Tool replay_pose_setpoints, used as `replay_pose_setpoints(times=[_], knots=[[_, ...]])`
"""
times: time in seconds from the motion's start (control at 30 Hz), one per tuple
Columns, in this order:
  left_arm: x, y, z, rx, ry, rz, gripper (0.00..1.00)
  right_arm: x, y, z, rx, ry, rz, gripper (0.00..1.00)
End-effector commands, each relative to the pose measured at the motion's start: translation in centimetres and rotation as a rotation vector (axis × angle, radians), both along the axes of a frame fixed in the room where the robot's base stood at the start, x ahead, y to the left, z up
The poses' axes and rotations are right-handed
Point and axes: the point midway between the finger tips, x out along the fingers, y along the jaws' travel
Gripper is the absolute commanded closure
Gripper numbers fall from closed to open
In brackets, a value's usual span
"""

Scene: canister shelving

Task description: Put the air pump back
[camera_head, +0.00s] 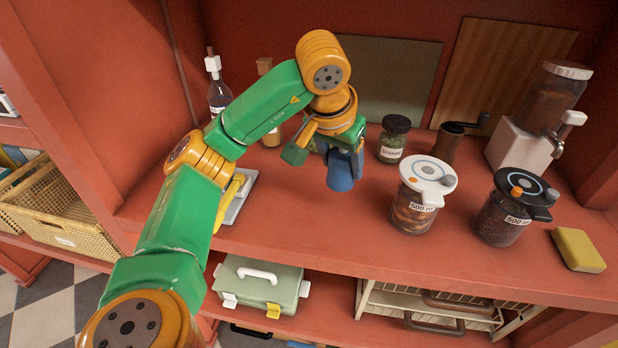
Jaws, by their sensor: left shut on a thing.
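My left arm reaches in from the left, and its green and orange left gripper (335,150) is over the middle of the red shelf (300,222). The gripper is shut on a blue thing that looks like the air pump (341,178). The pump is roughly upright with its wider end down. Its upper part is hidden by the gripper, and I cannot tell whether its lower end touches the shelf. My right gripper is not in view.
To the right stand a white-lidded canister (412,212), a black-lidded canister (497,220), a green jar (394,140) and a grinder (530,130). A yellow sponge (577,250) lies at the right. A grey tray (236,205) is left, partly behind my arm. The front middle shelf is clear.

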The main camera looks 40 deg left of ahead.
Motion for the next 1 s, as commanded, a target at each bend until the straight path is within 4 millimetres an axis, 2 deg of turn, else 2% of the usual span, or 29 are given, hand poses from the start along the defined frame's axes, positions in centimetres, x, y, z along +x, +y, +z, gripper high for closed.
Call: replay_pose_setpoints(times=[0.07, 0.2, 0.5, 0.87, 0.9, 1.0], knots=[[0.1, -0.1, -0.9, 0.001, 0.001, -0.001, 1.00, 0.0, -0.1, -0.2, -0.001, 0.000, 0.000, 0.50], [0.1, -0.1, -4.3, 0.003, 0.005, 0.001, 1.00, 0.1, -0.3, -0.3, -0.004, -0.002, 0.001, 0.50], [0.1, -0.2, -9.9, 0.002, 0.003, 0.001, 1.00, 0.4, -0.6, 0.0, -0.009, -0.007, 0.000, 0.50], [0.2, -0.2, -10.8, 0.001, -0.001, 0.000, 1.00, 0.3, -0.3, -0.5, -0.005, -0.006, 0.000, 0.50], [0.2, -0.2, -10.8, 0.002, -0.001, 0.001, 0.35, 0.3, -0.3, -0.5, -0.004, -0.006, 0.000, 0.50], [0.2, -0.2, -10.7, 0.002, -0.001, 0.001, 0.08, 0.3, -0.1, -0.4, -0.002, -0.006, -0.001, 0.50]])
